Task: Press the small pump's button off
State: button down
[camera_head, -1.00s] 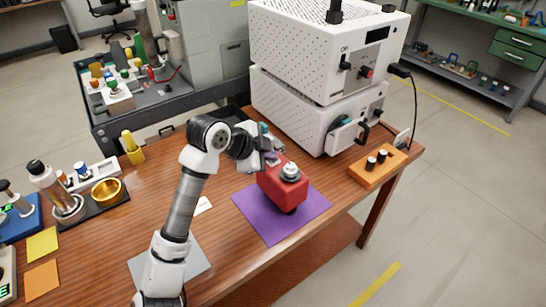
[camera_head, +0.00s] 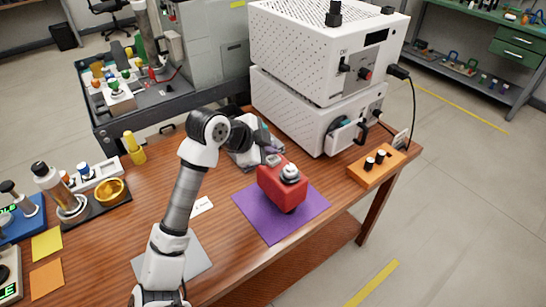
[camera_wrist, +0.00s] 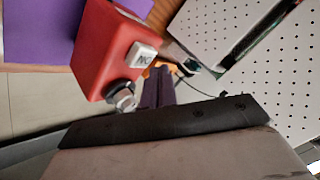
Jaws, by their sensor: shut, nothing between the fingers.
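The small pump is a red box (camera_head: 281,184) with a round silver fitting (camera_head: 290,172) on top, sitting on a purple mat (camera_head: 262,222). In the wrist view the red pump (camera_wrist: 101,50) shows at upper left, with its pale button (camera_wrist: 143,55) marked ON, the lettering turned in the picture.
White stacked machines (camera_head: 312,110) stand close behind the pump. An orange block (camera_head: 377,166) with dark knobs lies to the right. A gold bowl (camera_head: 111,190) and bottles are at left.

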aim_at(269, 160)
jog(key=shift+r+p, duration=1.85)
jog(key=shift+r, duration=0.7)
jog(key=shift+f, duration=0.1)
